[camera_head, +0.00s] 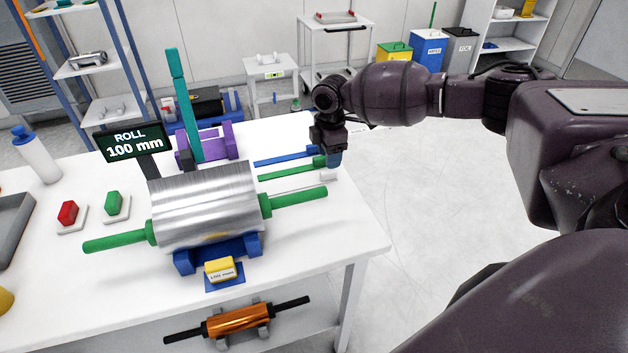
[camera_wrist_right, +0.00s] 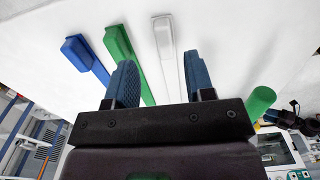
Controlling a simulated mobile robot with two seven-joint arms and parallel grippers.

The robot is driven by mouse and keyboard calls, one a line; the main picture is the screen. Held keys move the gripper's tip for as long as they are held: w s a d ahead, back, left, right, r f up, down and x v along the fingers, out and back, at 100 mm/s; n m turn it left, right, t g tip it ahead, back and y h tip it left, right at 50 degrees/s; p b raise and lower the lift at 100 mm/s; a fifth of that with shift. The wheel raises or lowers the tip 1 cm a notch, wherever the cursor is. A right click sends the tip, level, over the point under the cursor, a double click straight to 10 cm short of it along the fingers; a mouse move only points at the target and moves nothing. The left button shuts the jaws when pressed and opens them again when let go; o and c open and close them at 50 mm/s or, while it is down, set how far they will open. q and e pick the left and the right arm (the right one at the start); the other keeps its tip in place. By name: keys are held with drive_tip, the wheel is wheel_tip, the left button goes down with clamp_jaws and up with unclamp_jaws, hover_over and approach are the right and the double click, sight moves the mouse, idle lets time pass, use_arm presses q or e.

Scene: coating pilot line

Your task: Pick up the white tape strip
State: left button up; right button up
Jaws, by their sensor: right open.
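The white tape strip (camera_wrist_right: 165,42) lies on the white table, with a thicker block at its end. In the right wrist view it runs between my two finger tips and under the gripper body. In the head view only its pale end block (camera_head: 328,176) shows clearly, at the table's right side. My right gripper (camera_wrist_right: 162,78) is open and empty above the strips; in the head view (camera_head: 328,158) it is over the strips' right ends. A green strip (camera_head: 288,171) and a blue strip (camera_head: 284,157) lie beside the white one. My left gripper is not in view.
A metal roll (camera_head: 205,205) with green shaft ends sits on blue supports left of the strips. Behind it stand a purple holder (camera_head: 222,143) and a "ROLL 100 mm" sign (camera_head: 133,143). The table's right edge (camera_head: 375,225) is close; open floor lies beyond.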

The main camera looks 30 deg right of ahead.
sight(327, 172)
drive_tip(key=shift+s+a+f, duration=0.1)
drive_tip(key=shift+a+f, duration=0.1)
drive_tip(key=shift+f, duration=1.2)
drive_tip(key=shift+s+a+f, duration=0.1)
drive_tip(key=shift+a+f, duration=0.1)
drive_tip(key=shift+f, duration=1.15)
clamp_jaws()
drive_tip(key=shift+r, duration=0.15)
